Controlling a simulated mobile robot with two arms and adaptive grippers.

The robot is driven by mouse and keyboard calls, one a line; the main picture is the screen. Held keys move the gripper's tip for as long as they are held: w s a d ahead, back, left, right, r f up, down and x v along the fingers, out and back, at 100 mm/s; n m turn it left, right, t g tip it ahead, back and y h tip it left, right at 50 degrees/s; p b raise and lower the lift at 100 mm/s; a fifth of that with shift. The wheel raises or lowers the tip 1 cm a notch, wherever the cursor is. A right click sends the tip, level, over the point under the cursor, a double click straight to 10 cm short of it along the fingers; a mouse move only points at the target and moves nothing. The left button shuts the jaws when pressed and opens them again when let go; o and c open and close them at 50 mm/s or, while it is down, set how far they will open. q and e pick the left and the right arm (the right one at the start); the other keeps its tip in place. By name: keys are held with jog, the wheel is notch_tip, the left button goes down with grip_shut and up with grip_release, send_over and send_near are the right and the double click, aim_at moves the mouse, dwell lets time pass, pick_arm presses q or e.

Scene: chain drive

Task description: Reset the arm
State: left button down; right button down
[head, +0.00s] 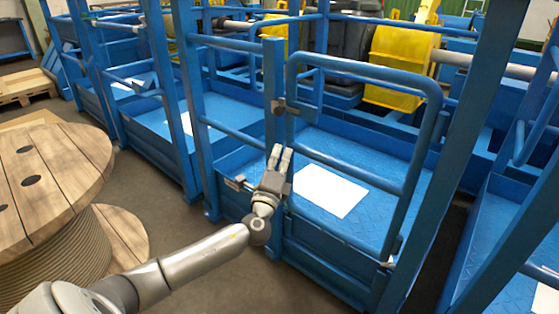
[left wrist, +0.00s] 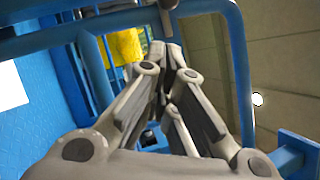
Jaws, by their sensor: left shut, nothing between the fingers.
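My left gripper (head: 279,156) is at the end of my left arm, which reaches in from the lower left. It is shut and empty, with its fingers pointing up beside a blue post (head: 273,80). The left wrist view shows its fingers (left wrist: 172,50) drawn together, with nothing held. A dark latch piece (head: 279,106) sits on the post just above the fingertips. I cannot tell whether the fingers touch the post. My right gripper is not in view.
A blue tubular gate (head: 430,95) stands right of the gripper, with a white sheet (head: 331,191) on the platform floor behind. A wooden cable reel (head: 70,165) stands at the left. Yellow machine guards (head: 397,62) are at the back. Grey floor (head: 160,205) lies clear between reel and platform.

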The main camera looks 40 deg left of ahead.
pick_arm(q)
jog(key=shift+v, duration=0.85)
